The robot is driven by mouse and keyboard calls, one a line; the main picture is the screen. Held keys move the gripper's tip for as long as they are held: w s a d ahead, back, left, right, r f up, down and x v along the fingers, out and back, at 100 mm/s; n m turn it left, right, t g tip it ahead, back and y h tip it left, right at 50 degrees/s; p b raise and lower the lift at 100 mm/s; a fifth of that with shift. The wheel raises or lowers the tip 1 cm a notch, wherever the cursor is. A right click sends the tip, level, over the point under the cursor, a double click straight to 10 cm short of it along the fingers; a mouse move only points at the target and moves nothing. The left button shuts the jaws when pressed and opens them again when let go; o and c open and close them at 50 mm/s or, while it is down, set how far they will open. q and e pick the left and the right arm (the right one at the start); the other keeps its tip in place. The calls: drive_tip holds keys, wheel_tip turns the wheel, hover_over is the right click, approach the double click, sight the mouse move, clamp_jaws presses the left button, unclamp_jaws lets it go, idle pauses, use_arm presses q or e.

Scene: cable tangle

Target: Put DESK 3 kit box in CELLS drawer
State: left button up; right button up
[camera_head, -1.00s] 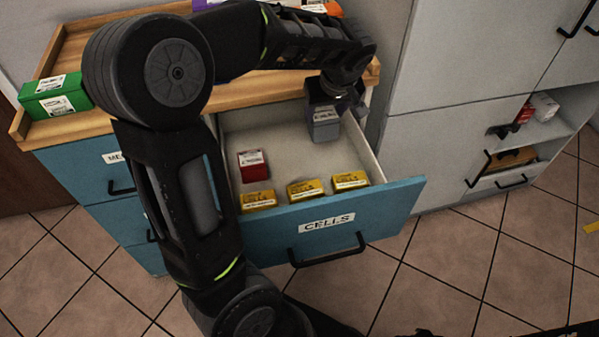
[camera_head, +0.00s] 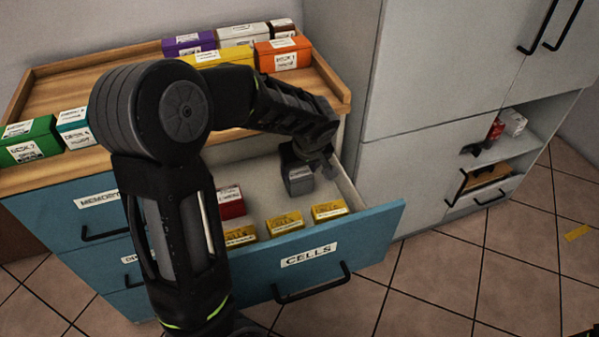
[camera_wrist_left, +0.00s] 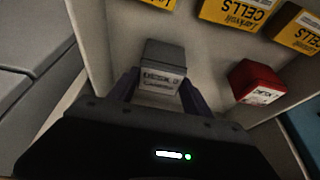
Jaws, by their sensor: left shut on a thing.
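The CELLS drawer (camera_head: 362,232) is open, its blue front labelled CELLS. My left gripper (camera_wrist_left: 158,88) reaches down into the drawer's right rear part and is shut on a small grey box (camera_head: 299,181). The grey box also shows between the fingers in the left wrist view (camera_wrist_left: 164,54). Its white label is too blurred to read surely as DESK 3. The box is low inside the drawer, near the right wall; I cannot tell whether it touches the floor. My right gripper is not in view.
In the drawer, a red box (camera_head: 230,203) lies at left and several yellow CELLS boxes (camera_head: 329,210) line the front. Boxes stand on the wooden top, including a green one (camera_head: 30,143) and an orange one (camera_head: 283,55). A grey cabinet (camera_head: 420,150) stands close at right.

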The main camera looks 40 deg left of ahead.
use_arm(q)
drive_tip(key=shift+f, duration=0.6)
drive_tip(key=shift+f+b, duration=0.2)
drive_tip(key=shift+b, duration=0.1)
drive_tip(key=o, duration=1.6)
drive_tip(key=shift+r, duration=0.1)
drive_tip(key=shift+r+p, duration=0.25)
drive_tip(key=shift+p, duration=0.15)
drive_tip(key=p+v, duration=0.1)
drive_tip(key=v, duration=1.1)
